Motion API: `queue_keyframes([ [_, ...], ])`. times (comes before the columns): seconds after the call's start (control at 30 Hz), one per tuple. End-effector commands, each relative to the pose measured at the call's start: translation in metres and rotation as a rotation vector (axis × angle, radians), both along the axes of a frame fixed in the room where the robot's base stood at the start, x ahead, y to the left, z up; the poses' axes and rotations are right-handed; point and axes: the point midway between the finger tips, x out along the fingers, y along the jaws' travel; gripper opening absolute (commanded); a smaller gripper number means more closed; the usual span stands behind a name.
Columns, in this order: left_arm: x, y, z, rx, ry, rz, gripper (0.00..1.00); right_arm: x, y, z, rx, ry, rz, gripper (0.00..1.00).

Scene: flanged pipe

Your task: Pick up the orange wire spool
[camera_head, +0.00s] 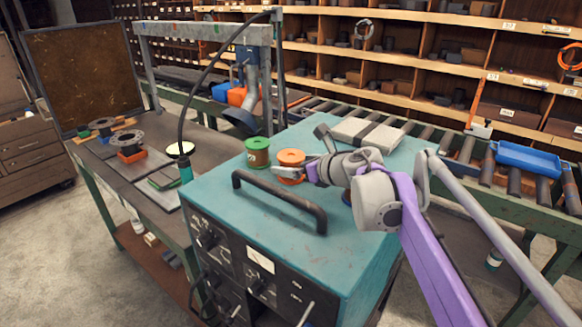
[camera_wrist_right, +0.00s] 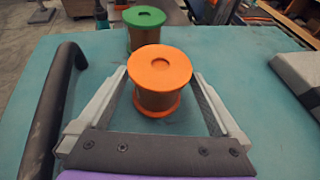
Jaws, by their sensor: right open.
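The orange wire spool (camera_head: 291,158) stands upright on the teal top of the welding machine (camera_head: 270,215). In the right wrist view the orange spool (camera_wrist_right: 159,78) has an orange top flange and a copper-brown winding. My right gripper (camera_wrist_right: 160,82) is open, with one finger on each side of the spool. Small gaps seem to show between fingers and spool; I cannot tell if either touches. In the head view my right gripper (camera_head: 292,172) comes in from the right at the spool, partly covering its lower part. My left gripper is not in view.
A green spool (camera_head: 257,152) stands just behind and left of the orange one. A black handle (camera_head: 280,198) rises from the machine's front top. A grey-beige block (camera_head: 366,133) lies at the back right. A workbench (camera_head: 105,160) stands at the left.

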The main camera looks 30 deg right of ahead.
Motion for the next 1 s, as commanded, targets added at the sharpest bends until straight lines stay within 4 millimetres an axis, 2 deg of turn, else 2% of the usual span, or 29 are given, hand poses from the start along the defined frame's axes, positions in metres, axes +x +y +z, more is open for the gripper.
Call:
queue_keyframes([
  [0.27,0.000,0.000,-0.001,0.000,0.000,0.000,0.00,0.035,0.007,-0.018,0.000,0.000,0.001,1.00],
  [0.57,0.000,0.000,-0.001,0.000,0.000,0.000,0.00,0.038,0.007,-0.020,0.000,-0.001,0.000,1.00],
  [1.0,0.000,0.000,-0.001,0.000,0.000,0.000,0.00,0.038,0.007,-0.020,0.001,-0.001,0.000,0.21],
])
